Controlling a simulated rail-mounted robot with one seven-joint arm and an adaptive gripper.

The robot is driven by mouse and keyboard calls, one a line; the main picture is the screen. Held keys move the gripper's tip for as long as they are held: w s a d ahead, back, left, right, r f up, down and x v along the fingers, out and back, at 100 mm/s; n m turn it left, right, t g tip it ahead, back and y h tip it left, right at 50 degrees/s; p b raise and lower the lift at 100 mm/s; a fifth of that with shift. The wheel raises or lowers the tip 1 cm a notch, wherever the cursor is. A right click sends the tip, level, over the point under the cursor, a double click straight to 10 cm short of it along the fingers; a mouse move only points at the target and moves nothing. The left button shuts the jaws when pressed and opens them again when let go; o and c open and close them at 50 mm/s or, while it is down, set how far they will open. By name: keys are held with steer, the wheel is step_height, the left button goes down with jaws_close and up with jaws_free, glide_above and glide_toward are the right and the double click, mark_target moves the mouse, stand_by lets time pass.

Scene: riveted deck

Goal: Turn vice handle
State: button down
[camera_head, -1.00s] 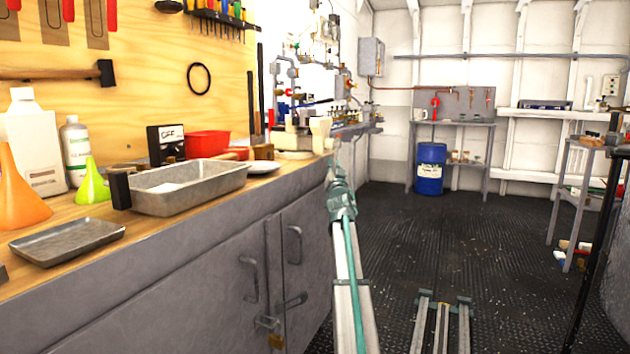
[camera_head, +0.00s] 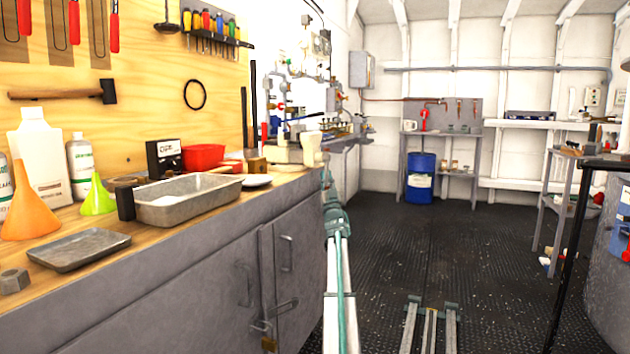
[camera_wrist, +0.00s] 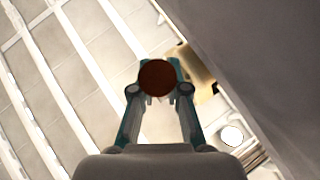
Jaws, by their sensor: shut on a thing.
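My gripper (camera_wrist: 159,88) fills the middle of the wrist view. Its two teal fingers are shut on a dark brown round end (camera_wrist: 156,77), seen end-on; I cannot tell for certain that it is the vice handle. In the head view my arm reaches forward along the bench's right end, and its far end is hard to make out. A cream, blocky thing that may be the vice (camera_head: 289,152) stands at the bench corner beside it. No handle can be clearly made out there.
The grey bench (camera_head: 180,270) runs along the left, with a metal pan (camera_head: 190,205), a flat tray (camera_head: 78,249) and an orange funnel (camera_head: 30,210) on it. A blue drum (camera_head: 419,178) stands at the back. The dark floor (camera_head: 480,250) between is mostly clear.

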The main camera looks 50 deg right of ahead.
steer(key=shift+w+a, duration=0.2)
steer(key=shift+w, duration=0.1)
steer(key=c, duration=1.2)
jaws_free()
steer(key=shift+w+a+f, duration=0.1)
steer(key=shift+a, duration=0.05)
steer(key=shift+o, duration=0.2)
steer(key=shift+s, duration=0.25)
steer(key=shift+s+f, duration=0.2)
steer(key=shift+f, duration=0.05)
steer(key=v, duration=1.1)
steer(key=shift+a+f, duration=0.1)
steer(key=shift+f, duration=0.1)
